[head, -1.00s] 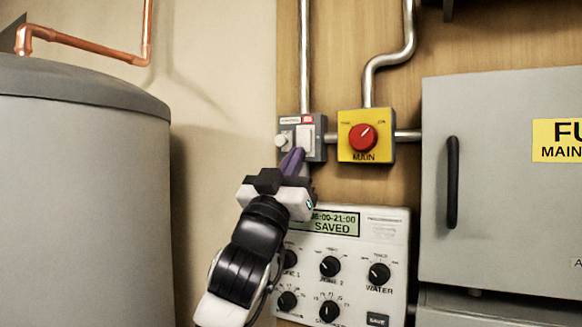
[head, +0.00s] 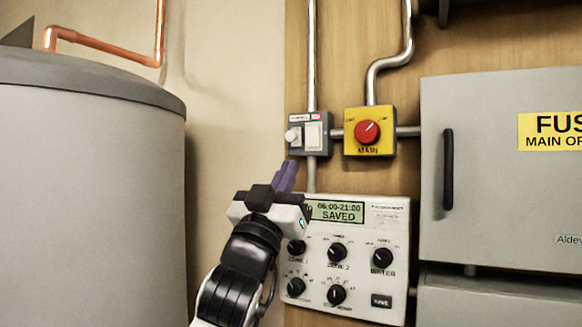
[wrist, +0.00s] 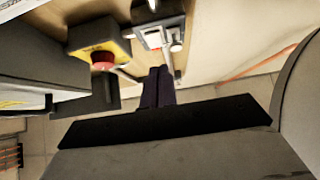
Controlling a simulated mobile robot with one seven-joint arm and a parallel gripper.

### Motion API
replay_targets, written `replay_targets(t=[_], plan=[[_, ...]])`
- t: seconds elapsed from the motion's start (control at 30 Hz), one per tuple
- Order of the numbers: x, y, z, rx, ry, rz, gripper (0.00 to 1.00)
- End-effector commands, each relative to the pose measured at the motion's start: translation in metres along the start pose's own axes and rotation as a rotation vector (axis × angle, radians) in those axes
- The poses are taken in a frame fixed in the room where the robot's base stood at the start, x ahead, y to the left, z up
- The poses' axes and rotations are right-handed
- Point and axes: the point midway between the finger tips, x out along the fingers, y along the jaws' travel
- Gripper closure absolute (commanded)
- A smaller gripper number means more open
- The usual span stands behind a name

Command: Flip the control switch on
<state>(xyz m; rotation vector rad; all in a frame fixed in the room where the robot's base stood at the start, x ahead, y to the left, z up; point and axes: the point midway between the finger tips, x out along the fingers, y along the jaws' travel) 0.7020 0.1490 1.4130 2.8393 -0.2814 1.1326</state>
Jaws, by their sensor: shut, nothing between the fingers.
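The control switch (head: 313,136) is a white rocker on a small grey box on the wooden panel, with a white round knob at its left and a small pinkish-red patch above it. The rocker's exact tilt is hard to tell. The switch box also shows at the top of the wrist view (wrist: 153,38). My gripper (head: 287,172), with dark purple fingers, is shut and empty. Its tips are below and left of the switch box, apart from it in the picture. The fingers also show in the wrist view (wrist: 158,84), pointing toward the panel.
A yellow box with a red MAIN knob (head: 367,131) is right of the switch. A white programmer (head: 357,265) reading "SAVED" hangs below. A grey fuse cabinet (head: 490,190) is at right and a grey tank (head: 85,200) at left.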

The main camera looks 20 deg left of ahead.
Motion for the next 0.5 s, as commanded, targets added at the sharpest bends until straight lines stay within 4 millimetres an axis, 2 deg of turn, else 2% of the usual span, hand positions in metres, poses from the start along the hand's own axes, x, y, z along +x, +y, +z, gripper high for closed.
replay_targets(t=[0.03,0.2,0.33,0.5], plan=[[-0.016,-0.001,0.007,-0.001,-0.001,-0.002,1.0],[-0.044,0.0,0.009,0.0,0.0,-0.001,1.0],[-0.056,0.0,0.01,-0.001,-0.001,0.0,1.0],[-0.061,0.0,0.009,0.0,0.0,0.0,1.0]])
